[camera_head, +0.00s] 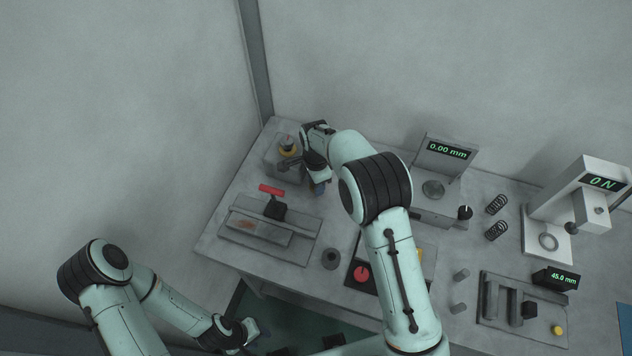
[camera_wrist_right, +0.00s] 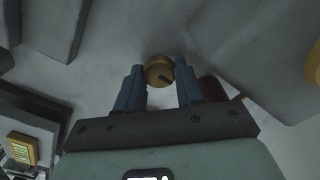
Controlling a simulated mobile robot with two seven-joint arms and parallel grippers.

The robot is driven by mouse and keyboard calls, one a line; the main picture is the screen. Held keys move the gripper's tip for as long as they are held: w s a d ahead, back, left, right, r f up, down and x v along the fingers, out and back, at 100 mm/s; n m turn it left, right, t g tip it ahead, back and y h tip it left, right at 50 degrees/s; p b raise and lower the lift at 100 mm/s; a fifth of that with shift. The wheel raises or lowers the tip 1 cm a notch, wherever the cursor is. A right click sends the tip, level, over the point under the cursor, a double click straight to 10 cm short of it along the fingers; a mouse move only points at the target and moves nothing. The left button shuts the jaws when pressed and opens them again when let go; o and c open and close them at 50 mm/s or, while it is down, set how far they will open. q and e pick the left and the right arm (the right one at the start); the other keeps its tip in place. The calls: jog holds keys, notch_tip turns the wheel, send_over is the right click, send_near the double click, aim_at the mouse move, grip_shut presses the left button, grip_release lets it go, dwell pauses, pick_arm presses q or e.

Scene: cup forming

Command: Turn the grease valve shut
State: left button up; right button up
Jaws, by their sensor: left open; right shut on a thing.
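A round brass knob (camera_wrist_right: 159,71) with a dark slot, which looks like the grease valve, sits between the blue fingertips of my right gripper (camera_wrist_right: 160,78) in the right wrist view. Those fingers are shut on it. In the head view my right gripper (camera_head: 319,188) points down at the table's back left, just right of a grey block with a yellow-and-dark top (camera_head: 288,146). The brass knob is hidden there. My left gripper (camera_head: 250,330) is low in front of the table, open and apart from everything on it.
A red button box (camera_head: 361,273), a gauge reading 0.00 mm (camera_head: 447,150), springs (camera_head: 496,204) and a force tester (camera_head: 590,200) stand further right. My right arm passes over the table's middle.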

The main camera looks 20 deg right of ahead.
jog(key=o, duration=1)
jog(key=shift+o, duration=0.2)
notch_tip(320, 180, up, 14)
jog(key=p, duration=0.1)
jog(key=shift+f, duration=0.25)
